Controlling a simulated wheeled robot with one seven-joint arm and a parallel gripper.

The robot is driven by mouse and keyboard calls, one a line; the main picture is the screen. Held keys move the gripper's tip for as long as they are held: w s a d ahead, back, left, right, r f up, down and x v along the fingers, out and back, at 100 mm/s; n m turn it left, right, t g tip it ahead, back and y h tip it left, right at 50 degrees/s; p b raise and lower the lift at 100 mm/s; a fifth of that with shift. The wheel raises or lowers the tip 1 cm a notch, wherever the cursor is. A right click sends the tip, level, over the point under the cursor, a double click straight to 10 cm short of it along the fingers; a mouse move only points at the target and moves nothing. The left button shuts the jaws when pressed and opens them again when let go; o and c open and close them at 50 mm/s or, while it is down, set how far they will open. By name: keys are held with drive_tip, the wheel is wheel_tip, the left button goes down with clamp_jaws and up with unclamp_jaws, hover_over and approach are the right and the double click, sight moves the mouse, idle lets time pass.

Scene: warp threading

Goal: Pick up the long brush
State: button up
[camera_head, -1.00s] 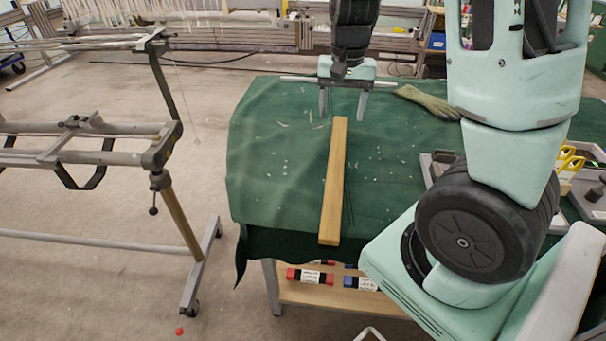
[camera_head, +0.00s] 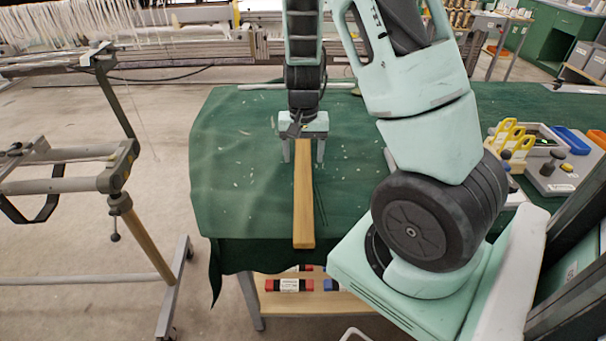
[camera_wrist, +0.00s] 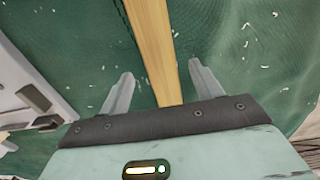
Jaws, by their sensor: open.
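The long brush (camera_head: 304,205) shows as a long, pale wooden bar on the green cloth, running from the table's front edge towards the back. No bristles show. My gripper (camera_head: 303,158) is at the bar's far end, with one finger on each side and the jaws apart. In the wrist view the bar (camera_wrist: 152,40) runs between the two open fingers (camera_wrist: 162,82), with a gap on both sides. The far end is hidden beneath the gripper body. I cannot tell the exact height of the fingertips above the cloth.
The green-covered table (camera_head: 235,165) carries scattered pale scraps and a thin rod (camera_head: 262,86) at the back. Yellow-handled tools (camera_head: 508,138) and a grey tray (camera_head: 556,182) stand at the right. A metal frame (camera_head: 70,180) stands left of the table. The cloth left of the bar is mostly clear.

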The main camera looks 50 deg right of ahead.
sight(303, 166)
wheel_tip(303, 166, down, 5)
drive_tip(key=shift+a+r, duration=0.1)
drive_tip(key=shift+a, duration=0.05)
drive_tip(key=c, duration=1.4)
drive_tip(key=shift+r, duration=0.1)
wheel_tip(303, 166, up, 10)
drive_tip(key=shift+f+p, duration=0.1)
drive_tip(key=shift+p, duration=0.55)
drive_tip(key=o, duration=0.6)
drive_tip(key=shift+c, duration=0.9)
drive_tip(key=shift+s, duration=0.15)
